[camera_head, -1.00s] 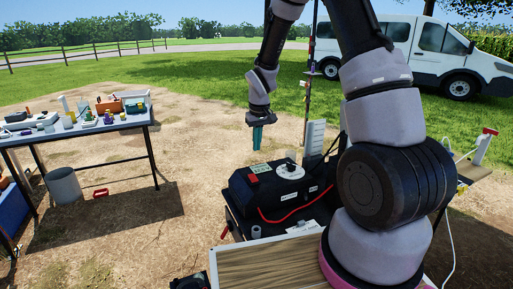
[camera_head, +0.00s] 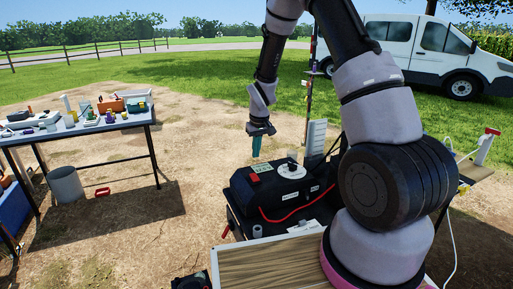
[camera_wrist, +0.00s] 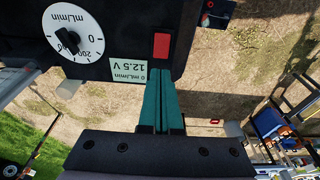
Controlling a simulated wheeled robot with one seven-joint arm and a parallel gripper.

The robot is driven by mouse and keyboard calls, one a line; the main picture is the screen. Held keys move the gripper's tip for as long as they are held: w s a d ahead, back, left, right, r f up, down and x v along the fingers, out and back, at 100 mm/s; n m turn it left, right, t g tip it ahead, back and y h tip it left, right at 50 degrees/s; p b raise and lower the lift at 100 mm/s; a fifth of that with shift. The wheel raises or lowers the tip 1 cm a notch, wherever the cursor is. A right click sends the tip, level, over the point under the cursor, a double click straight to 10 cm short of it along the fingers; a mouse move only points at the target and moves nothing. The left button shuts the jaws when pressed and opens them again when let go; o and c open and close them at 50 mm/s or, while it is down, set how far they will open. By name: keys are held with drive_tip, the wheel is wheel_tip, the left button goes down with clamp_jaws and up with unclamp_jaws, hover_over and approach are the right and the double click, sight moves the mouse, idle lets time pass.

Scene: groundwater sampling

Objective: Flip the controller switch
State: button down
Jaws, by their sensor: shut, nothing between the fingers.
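The controller is a black box (camera_head: 284,204) on a small stand, with a white round dial (camera_head: 291,170) on its top. Its red switch (camera_head: 255,179) is at the left of the panel. In the wrist view the red switch (camera_wrist: 161,47) lies just beyond my fingertips, beside the dial (camera_wrist: 75,33) and a pale display (camera_wrist: 128,68) reading 12.5 V and 0 mL/min. My gripper (camera_head: 256,152) has teal fingers, shut and empty, pointing down above the switch. In the wrist view the gripper (camera_wrist: 161,80) seems close to the switch; I cannot tell whether it touches.
A table (camera_head: 80,134) with several tools and bottles stands at the left, with a grey bucket (camera_head: 66,184) by it. A white van (camera_head: 420,50) is parked behind. A wooden-topped surface (camera_head: 268,266) is in front of the controller. Open dirt lies between.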

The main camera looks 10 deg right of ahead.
sight(254, 175)
drive_tip(key=f, duration=0.3)
drive_tip(key=w+f, duration=0.1)
drive_tip(key=f, duration=0.5)
drive_tip(key=shift+w+a, duration=0.15)
drive_tip(key=shift+w, duration=0.2)
drive_tip(key=shift+w+f+g, duration=0.15)
drive_tip(key=shift+f+g, duration=0.1)
drive_tip(key=shift+g, duration=0.05)
drive_tip(key=shift+s, duration=0.95)
